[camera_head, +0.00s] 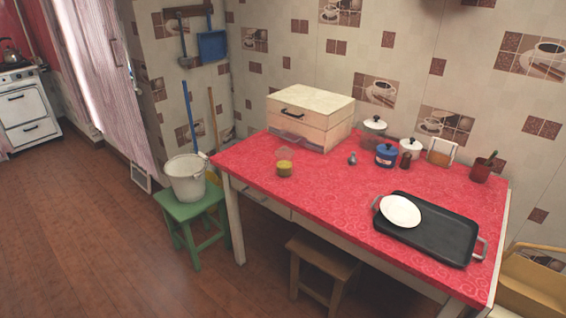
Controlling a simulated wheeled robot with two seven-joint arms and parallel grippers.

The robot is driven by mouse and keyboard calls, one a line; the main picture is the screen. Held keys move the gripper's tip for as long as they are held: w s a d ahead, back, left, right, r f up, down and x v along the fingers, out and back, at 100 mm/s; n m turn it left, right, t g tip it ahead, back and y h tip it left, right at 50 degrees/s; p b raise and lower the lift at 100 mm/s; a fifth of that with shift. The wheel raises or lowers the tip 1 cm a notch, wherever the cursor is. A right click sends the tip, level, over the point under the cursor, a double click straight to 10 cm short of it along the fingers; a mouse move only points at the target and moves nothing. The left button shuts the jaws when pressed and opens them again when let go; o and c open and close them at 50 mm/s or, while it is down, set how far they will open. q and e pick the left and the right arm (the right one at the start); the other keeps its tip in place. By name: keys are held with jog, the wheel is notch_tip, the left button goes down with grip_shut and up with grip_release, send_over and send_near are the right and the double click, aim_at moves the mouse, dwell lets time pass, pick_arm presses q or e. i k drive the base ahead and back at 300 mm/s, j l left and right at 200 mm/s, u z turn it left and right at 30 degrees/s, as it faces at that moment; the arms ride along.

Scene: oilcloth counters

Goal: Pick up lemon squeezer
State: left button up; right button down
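A small round yellow item (284,169) with a pale, see-through upper part stands near the left front edge of the red-covered table (330,190). It may be the lemon squeezer, but it is too small to be sure. A small grey rounded item (352,158) stands farther right on the table, and I cannot tell what it is. Neither of my grippers is in view.
A drawer box (325,133), jars including a blue one (386,154), and a red pot (481,172) line the table's back. A black tray (440,232) with a white plate (400,211) lies front right. A green stool (187,210) holds a bucket (186,184). Floor at left is clear.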

aim_at(284, 156)
jog(key=i+j+z, duration=0.15)
jog(key=i+j, duration=0.25)
jog(key=i+j+z, duration=0.15)
jog(key=i+j, duration=0.2)
jog(key=i+j+z, duration=0.15)
jog(key=i+j, duration=0.2)
jog(key=j, duration=0.2)
